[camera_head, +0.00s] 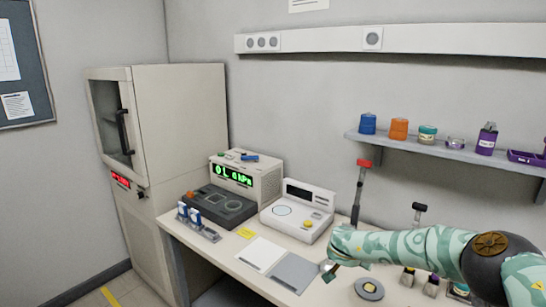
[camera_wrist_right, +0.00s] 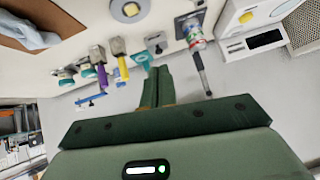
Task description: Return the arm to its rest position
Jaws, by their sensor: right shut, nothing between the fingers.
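My right arm (camera_head: 400,245) reaches in from the right over the bench, in pale green patterned covering. Its gripper (camera_head: 329,273) is at the left end of the arm, above the bench near a grey plate. In the right wrist view the dark green fingers (camera_wrist_right: 158,72) lie together with nothing held between them. My left gripper is not in view.
The bench (camera_head: 235,268) carries a white device (camera_head: 298,212), a dark device (camera_head: 220,206), a grey plate (camera_head: 293,272) and a round disc (camera_head: 369,288). Small bottles stand right, partly behind my arm. A shelf (camera_head: 440,150) holds coloured containers. A tall cabinet (camera_head: 180,125) stands left.

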